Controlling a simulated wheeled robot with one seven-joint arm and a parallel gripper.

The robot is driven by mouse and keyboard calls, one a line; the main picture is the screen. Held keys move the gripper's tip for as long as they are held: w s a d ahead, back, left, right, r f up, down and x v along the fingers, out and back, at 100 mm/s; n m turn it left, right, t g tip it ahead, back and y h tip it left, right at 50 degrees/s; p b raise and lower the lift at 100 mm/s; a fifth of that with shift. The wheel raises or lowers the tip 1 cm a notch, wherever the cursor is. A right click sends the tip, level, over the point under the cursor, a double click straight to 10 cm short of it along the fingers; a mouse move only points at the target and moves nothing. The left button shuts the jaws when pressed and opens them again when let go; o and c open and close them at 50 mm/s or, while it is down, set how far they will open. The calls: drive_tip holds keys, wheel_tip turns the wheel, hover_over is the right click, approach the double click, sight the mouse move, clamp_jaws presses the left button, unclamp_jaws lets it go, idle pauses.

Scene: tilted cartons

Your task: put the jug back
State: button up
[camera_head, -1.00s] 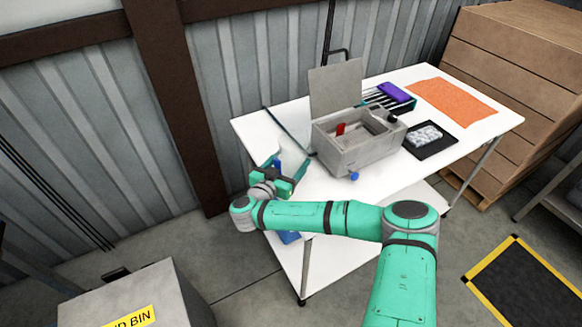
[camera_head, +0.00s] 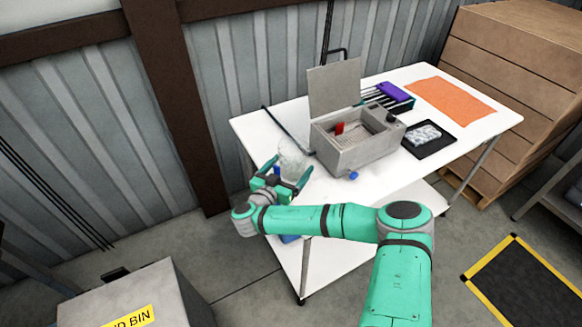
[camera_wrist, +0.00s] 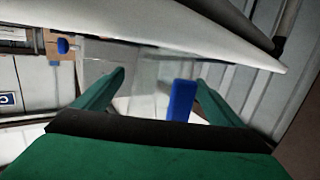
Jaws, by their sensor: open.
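The jug (camera_head: 293,156) shows as a pale, see-through shape near the left end of the white table (camera_head: 330,190). A blue upright part, perhaps its handle, shows at its left. My gripper (camera_head: 290,166) is open, with its two green fingers spread at the near side of the jug. In the wrist view, the clear body (camera_wrist: 150,72) and a blue bar (camera_wrist: 182,100) lie between the fingers (camera_wrist: 160,77). Whether the fingers touch the jug cannot be told. My gripper hides the jug's lower part in the head view.
A grey box (camera_head: 350,155) with a raised lid, a red item inside and a blue knob stands right of the jug. The table's front middle is bare.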

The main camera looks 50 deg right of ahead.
drive_tip(key=shift+r, duration=0.2)
drive_tip(key=v, duration=1.2)
drive_tip(key=shift+w, duration=0.2)
drive_tip(key=shift+a+f, duration=0.1)
drive_tip(key=shift+f, duration=0.05)
